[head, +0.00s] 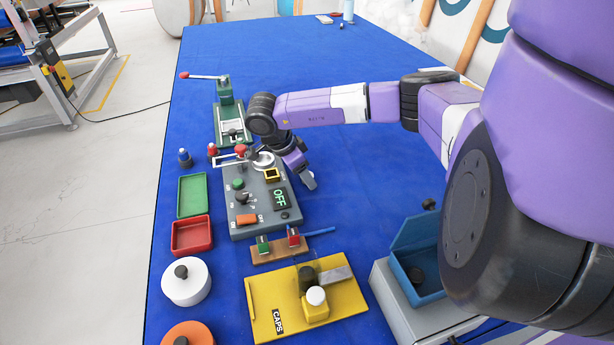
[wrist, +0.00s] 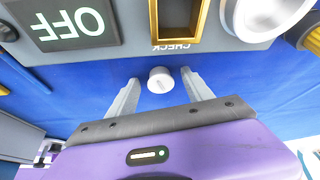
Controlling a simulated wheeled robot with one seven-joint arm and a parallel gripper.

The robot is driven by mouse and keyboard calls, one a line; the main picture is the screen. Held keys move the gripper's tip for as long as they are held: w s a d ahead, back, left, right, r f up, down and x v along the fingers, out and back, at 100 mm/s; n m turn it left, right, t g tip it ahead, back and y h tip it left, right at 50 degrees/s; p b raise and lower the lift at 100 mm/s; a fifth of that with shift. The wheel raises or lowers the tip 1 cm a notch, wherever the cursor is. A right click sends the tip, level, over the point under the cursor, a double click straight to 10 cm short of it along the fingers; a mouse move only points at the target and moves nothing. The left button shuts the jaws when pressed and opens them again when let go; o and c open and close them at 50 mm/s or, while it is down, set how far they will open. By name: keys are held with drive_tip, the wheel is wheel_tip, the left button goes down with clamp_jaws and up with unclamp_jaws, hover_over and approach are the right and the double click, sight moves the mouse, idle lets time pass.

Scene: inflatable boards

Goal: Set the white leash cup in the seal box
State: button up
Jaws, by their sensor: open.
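A small white round piece (wrist: 160,80), likely the white leash cup, lies between the fingertips of my gripper (wrist: 161,92) in the wrist view, beside the CHECK edge of the grey panel. The fingers stand apart on either side of it; I cannot tell whether either touches it. In the head view my gripper (head: 308,181) points down just right of the panel, and I cannot make out the piece there. No box is labelled as the seal box. A blue open box (head: 405,240) with a dark round thing inside, a red tray (head: 192,237) and a green tray (head: 192,196) are in view.
The grey panel (head: 240,220) with its OFF display stands left of my gripper. A yellow CAPS board (head: 270,290), a wooden block with clips (head: 270,252), a white lidded tub (head: 187,288) and an orange one lie nearer. The blue table (head: 380,180) is clear right of my gripper.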

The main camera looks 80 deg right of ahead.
clamp_jaws()
drive_tip(key=shift+r, duration=0.15)
